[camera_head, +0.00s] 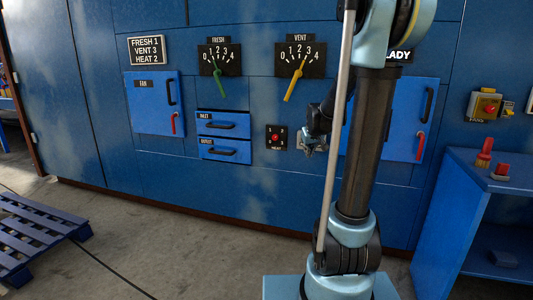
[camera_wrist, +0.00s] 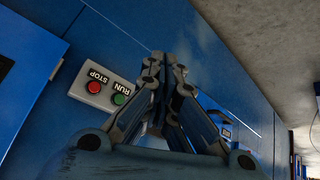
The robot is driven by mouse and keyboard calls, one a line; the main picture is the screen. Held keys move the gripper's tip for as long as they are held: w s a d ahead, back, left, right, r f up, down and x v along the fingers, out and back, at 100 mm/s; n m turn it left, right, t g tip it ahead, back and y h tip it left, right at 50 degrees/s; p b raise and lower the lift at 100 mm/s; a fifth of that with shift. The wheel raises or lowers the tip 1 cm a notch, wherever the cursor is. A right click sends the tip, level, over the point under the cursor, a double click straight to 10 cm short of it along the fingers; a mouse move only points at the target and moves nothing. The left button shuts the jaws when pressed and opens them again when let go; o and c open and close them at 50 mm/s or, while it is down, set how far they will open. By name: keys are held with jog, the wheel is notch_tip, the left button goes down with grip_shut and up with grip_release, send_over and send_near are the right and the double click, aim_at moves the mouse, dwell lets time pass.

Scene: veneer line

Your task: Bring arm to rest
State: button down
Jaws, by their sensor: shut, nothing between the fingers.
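My arm (camera_head: 374,140) stands upright in the right half of the head view, in front of the blue panel wall. My gripper (camera_head: 310,149) shows small at the left of the arm, near the wall, to the right of the red HEAT control (camera_head: 275,137). In the wrist view my gripper (camera_wrist: 167,62) has its fingertips together, shut with nothing between them. A grey box with a red STOP button and a green RUN button (camera_wrist: 105,90) is on the wall left of the fingers. The arm hides part of the panel behind it.
The wall bears a FRESH dial (camera_head: 219,60), a VENT dial (camera_head: 300,60), a closed FAN door (camera_head: 154,103) and two closed drawers (camera_head: 224,137). A blue bench (camera_head: 450,215) stands at right, a blue pallet (camera_head: 35,230) at left. The floor between is mostly clear, with a cable.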

jog(key=s+f+m+g, duration=0.1)
jog(key=s+f, duration=0.2)
jog(key=s, duration=0.9)
jog(key=s+f+g, duration=0.2)
jog(key=s+f, duration=0.1)
jog(key=s, duration=1)
jog(key=s+f+m+g, duration=0.1)
jog(key=s+f+g, duration=0.1)
jog(key=s, duration=1.1)
jog(key=shift+f+m, duration=0.3)
jog(key=shift+f, duration=0.1)
jog(key=shift+w, duration=0.1)
jog(key=shift+w+f, duration=0.2)
jog(key=shift+w, duration=0.25)
